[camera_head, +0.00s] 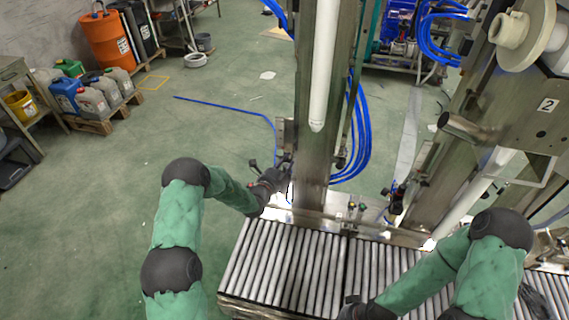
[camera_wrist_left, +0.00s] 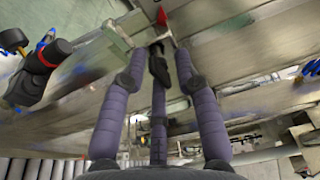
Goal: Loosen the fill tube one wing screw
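The white fill tube (camera_head: 325,65) hangs upright in front of a metal column, and a "2" label marks the plate at right. My left gripper (camera_head: 284,172), dark, is at the column's left side by a small bracket. A black knob (camera_head: 253,163) is beside it; I cannot tell if this is the wing screw. In the left wrist view my long purple fingers (camera_wrist_left: 159,50) converge near a metal bracket with a red part (camera_wrist_left: 162,16); whether they grip anything is unclear. My right gripper (camera_head: 365,311) is low over the rollers, partly cut off.
A roller conveyor (camera_head: 290,260) runs along the bottom. Blue hoses (camera_head: 360,130) hang behind the column. Canisters (camera_head: 92,100) on pallets and an orange drum (camera_head: 108,42) stand at the back left. The green floor at left is mostly clear.

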